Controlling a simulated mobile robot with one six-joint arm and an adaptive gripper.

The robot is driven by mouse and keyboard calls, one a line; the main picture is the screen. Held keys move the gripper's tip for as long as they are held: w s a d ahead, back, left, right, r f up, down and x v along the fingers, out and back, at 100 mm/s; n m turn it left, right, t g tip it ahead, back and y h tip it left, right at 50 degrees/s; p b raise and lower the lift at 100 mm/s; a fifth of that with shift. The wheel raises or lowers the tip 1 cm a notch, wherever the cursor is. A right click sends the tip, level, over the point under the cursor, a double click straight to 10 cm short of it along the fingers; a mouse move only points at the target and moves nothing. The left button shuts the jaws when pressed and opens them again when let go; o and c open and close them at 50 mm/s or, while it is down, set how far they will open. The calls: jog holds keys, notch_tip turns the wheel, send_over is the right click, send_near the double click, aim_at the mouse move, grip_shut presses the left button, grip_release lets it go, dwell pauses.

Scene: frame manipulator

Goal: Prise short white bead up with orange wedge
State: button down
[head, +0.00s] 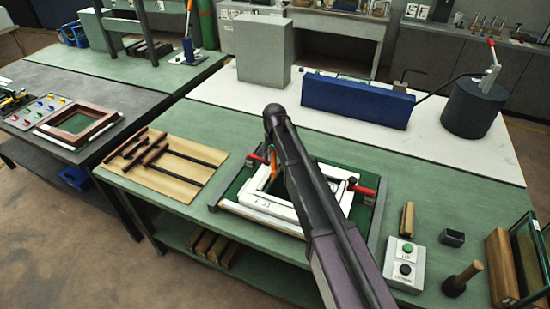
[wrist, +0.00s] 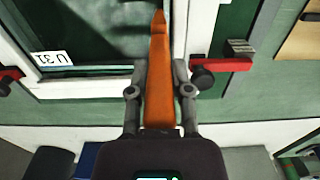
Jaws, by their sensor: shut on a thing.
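The orange wedge (wrist: 160,75) stands between the two fingers of my gripper (wrist: 160,92), which is shut on it. Its narrow tip points up the wrist view, over or beside the inner edge of the white frame (wrist: 202,30); I cannot tell whether it touches. In the head view the wedge (head: 273,166) shows left of my arm, above the white frame (head: 262,211). My arm hides part of the frame and most of my gripper there. The short white bead cannot be told apart from the white frame with certainty.
Red clamps (wrist: 226,65) (head: 365,190) flank the frame. A mat with dark bars (head: 165,178) lies left. Bare green bench lies behind.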

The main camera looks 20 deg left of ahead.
jog(key=shift+a, duration=0.9)
dwell(1.5)
jog(key=shift+d, duration=0.65)
dwell(0.4)
jog(key=shift+r, duration=0.1)
notch_tip(320, 180, up, 8)
jog(key=p, duration=0.8)
dwell(0.8)
